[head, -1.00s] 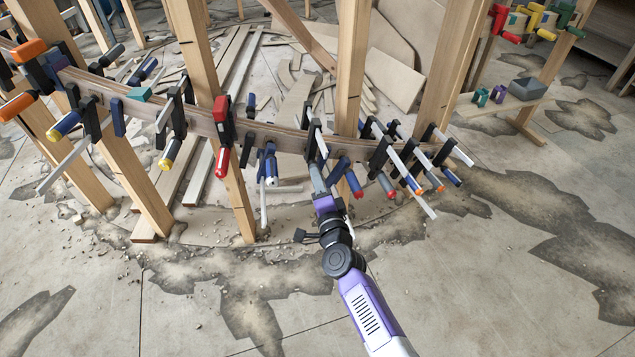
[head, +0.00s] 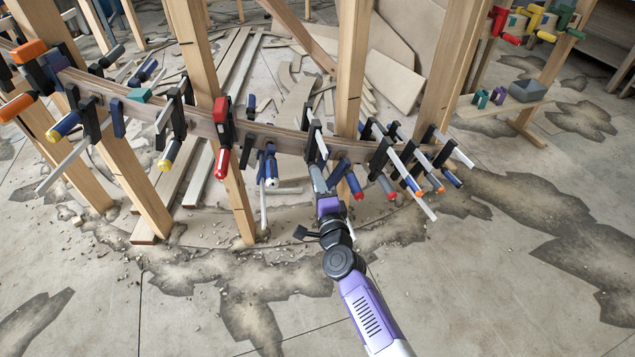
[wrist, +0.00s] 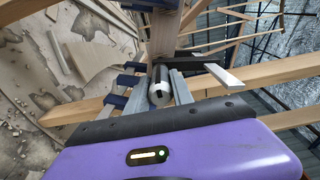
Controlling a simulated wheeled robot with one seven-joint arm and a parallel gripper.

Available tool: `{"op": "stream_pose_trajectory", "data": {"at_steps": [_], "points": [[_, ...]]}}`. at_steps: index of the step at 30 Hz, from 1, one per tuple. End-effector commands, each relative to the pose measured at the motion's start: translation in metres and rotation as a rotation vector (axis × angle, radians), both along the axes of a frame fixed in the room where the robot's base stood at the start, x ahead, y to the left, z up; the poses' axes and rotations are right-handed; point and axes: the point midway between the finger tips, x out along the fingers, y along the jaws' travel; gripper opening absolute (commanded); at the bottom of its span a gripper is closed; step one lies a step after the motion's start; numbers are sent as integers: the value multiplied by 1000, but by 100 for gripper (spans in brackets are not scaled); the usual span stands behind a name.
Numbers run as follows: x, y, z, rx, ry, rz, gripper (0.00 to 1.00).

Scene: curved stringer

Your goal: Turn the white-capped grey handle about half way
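The white-capped grey handle (wrist: 160,92) shows end-on in the wrist view, its pale cap facing the camera. It lies between the two grey fingers of my gripper (wrist: 160,99), which sit close against it on both sides. In the head view my gripper (head: 318,178) reaches up to the clamp row on the curved wooden stringer (head: 285,140). There the fingers and wrist largely cover the handle. Its clamp's dark body and pale bar (wrist: 222,76) show behind it in the wrist view.
A blue handle with a white cap (head: 271,172) hangs close on the left. A blue, red-ended handle (head: 354,184) is close on the right, with several more clamps beyond. The floor in front is open, with scattered debris.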

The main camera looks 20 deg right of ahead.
Motion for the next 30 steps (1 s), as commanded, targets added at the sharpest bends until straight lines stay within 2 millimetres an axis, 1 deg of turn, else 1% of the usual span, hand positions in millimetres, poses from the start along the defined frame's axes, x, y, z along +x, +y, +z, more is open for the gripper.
{"op": "stream_pose_trajectory", "data": {"at_steps": [1, 2, 3, 11, 14, 17, 24, 27, 30], "points": [[0, -1, -1, -1, 2, -1, 40], [0, -1, -1, -1, 1, -1, 46], [0, -1, -1, -1, 1, -1, 48], [0, 0, 0, -1, 0, 0, 48], [-4, 1, 1, -1, 0, 0, 48], [-15, 2, 1, -2, 2, 1, 48], [-54, 5, 2, -2, 2, 1, 48], [-66, 6, 1, -2, 2, 1, 48], [-74, 7, 0, -1, 1, 0, 48]]}}
